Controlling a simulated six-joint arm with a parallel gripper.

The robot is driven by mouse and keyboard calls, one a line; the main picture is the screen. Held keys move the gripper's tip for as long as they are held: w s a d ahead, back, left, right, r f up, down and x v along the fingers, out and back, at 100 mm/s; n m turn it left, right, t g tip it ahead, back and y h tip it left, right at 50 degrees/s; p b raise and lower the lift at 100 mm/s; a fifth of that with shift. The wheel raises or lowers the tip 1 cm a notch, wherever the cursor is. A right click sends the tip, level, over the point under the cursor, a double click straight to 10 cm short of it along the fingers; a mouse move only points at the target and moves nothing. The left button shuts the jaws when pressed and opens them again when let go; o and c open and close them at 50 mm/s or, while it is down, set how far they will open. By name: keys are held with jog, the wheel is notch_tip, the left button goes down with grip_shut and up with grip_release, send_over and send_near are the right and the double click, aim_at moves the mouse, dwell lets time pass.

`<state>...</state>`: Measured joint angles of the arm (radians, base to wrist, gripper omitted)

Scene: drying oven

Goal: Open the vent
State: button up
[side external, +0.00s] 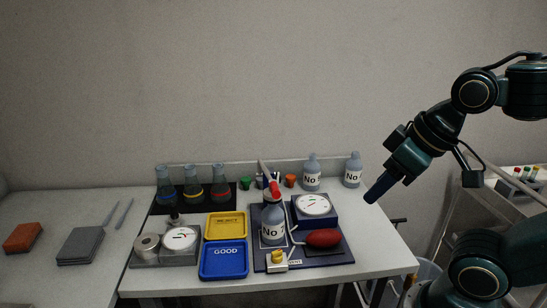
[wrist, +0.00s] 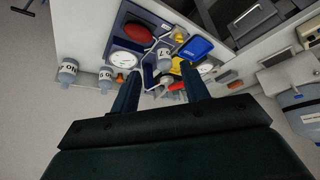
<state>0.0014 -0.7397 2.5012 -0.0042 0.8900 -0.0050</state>
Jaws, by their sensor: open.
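A dark blue base plate (side external: 340,262) on the bench carries a grey bottle (side external: 272,226) marked "No", a white dial gauge (side external: 313,205) and a red bulb (side external: 324,238). At its front left corner is a small pale block with a yellow knob (side external: 277,257), with a small label beside it that looks like "VENT". The knob seems to show as a small yellow patch in the wrist view (wrist: 179,35); its setting is too small to tell. My gripper (side external: 373,196) is in the air right of and above the plate, apart from everything. Its jaws are open and empty.
A yellow tray (side external: 225,226) and a blue tray (side external: 223,261) lie left of the plate. Flasks (side external: 192,187) stand behind them, and two bottles (side external: 312,173) stand at the back. A trolley (side external: 515,178) is at the right. The air above the plate's right side is clear.

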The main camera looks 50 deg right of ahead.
jog(key=shift+w+f, duration=0.55)
jog(key=shift+w, duration=0.8)
jog(key=n+g+y, duration=0.1)
jog(key=n+y, duration=0.1)
jog(key=n, duration=0.2)
send_near(280, 252)
jog(key=v, duration=0.4)
jog(key=shift+w+a+r, duration=0.1)
jog(key=shift+a+r, duration=0.05)
jog(key=shift+r, duration=0.3)
jog(key=shift+f+g, duration=0.15)
jog(key=shift+g, duration=0.15)
jog(key=shift+x, duration=6.8)
jog(key=shift+w, duration=0.15)
jog(key=c, duration=1)
